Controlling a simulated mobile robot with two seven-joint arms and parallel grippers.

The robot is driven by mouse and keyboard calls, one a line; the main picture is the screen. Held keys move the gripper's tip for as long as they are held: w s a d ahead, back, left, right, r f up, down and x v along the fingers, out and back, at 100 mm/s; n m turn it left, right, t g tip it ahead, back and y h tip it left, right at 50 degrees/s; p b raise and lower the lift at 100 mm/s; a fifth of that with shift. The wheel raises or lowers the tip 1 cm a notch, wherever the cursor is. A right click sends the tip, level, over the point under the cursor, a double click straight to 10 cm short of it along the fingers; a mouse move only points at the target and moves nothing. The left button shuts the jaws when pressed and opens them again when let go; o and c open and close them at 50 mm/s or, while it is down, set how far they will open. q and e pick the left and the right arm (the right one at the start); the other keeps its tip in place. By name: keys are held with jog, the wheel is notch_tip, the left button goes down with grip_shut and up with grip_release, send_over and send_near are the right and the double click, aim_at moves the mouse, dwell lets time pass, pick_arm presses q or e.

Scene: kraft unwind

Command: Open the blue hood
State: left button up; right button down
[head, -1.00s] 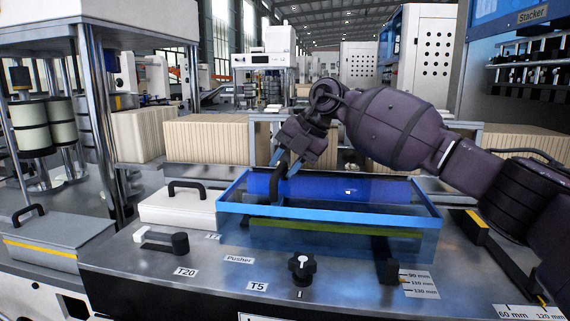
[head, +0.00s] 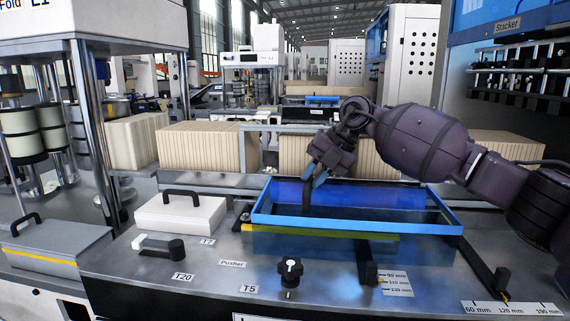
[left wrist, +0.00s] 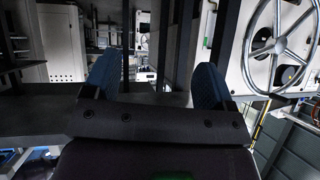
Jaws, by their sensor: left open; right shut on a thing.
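The blue hood (head: 357,225) is a clear blue box with a bright blue rim, on the grey machine top right of the picture's middle in the head view. A dark upright handle (head: 306,197) stands at its left part. My right gripper (head: 318,178) is shut on this handle, above the hood; its fingertips partly cover the handle. Whether the hood is raised off the machine top, I cannot tell. My left gripper (left wrist: 155,85) shows in the left wrist view, open and empty, its blue-padded fingers wide apart. It is not in the head view.
A white lid with a black handle (head: 181,213) lies left of the hood. A black knob (head: 290,270) and a lever (head: 160,246) are in front. Cream stacks (head: 205,147) stand behind. A handwheel (left wrist: 278,45) is at right in the left wrist view.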

jog(key=p, duration=0.3)
send_over(357, 202)
jog(key=shift+r, duration=0.25)
jog(key=s+d, duration=0.1)
jog(key=d, duration=0.5)
jog(key=s+d+p, duration=0.1)
jog(key=d, duration=0.6)
jog(key=s+d+p, duration=0.1)
jog(key=d, duration=0.5)
jog(key=shift+s+d+f, duration=0.2)
jog(key=shift+s+f, duration=0.15)
pick_arm(q)
notch_tip(357, 202, up, 7)
jog(key=shift+w+t, duration=0.3)
jog(key=shift+w, duration=0.05)
jog(key=shift+s, duration=0.1)
pick_arm(e)
jog(key=c, duration=1.1)
grip_release()
pick_arm(q)
jog(key=shift+s, duration=0.1)
pick_arm(e)
jog(key=shift+o, duration=0.2)
jog(key=shift+r, duration=0.15)
